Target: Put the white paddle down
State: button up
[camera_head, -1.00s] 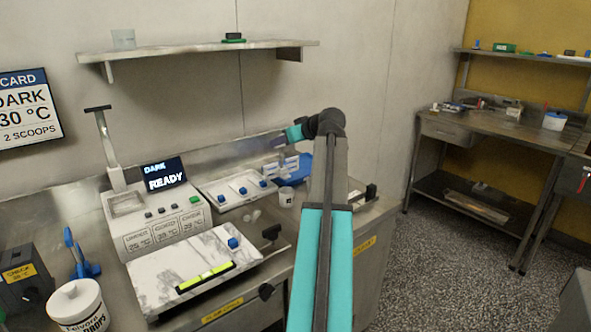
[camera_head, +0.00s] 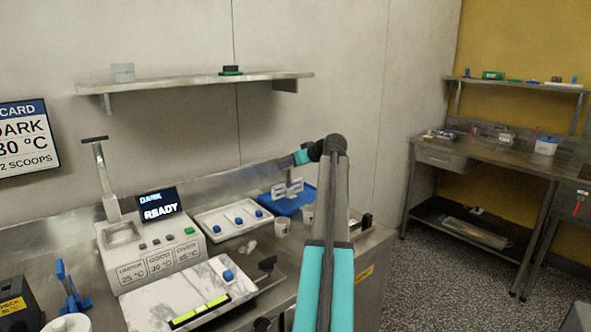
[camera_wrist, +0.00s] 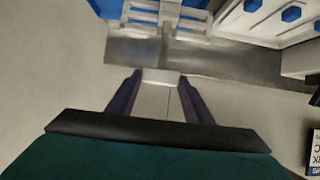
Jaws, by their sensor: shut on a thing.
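My gripper (camera_wrist: 158,100) is shut on a pale, flat piece, the white paddle (camera_wrist: 160,78), which shows between the dark fingers in the wrist view. In the head view, my gripper (camera_head: 284,164) is above the back of the blue tray (camera_head: 308,192), near a white slotted rack (camera_head: 285,190) that stands on it. The rack also shows at the top of the wrist view (camera_wrist: 165,18). The paddle's far part is not clear in either view, and I cannot tell whether it touches the rack.
A white tray (camera_head: 205,224) with blue-knobbed tools lies left of the blue tray. White cups (camera_head: 282,228) stand in front. The machine (camera_head: 150,240) reads READY, and a marble slab (camera_head: 150,303) lies in front of it. A wall shelf (camera_head: 190,79) hangs above.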

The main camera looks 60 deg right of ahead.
jog(key=d, duration=0.2)
jog(key=w+d, duration=0.1)
jog(key=d, duration=0.2)
jog(key=shift+w+d+f, duration=0.15)
jog(key=shift+d+f, duration=0.1)
jog(key=shift+d, duration=0.15)
jog(key=shift+f+p, duration=0.4)
jog(key=shift+f, duration=1.5)
jog(key=o, duration=1.5)
jog(key=shift+r, duration=0.2)
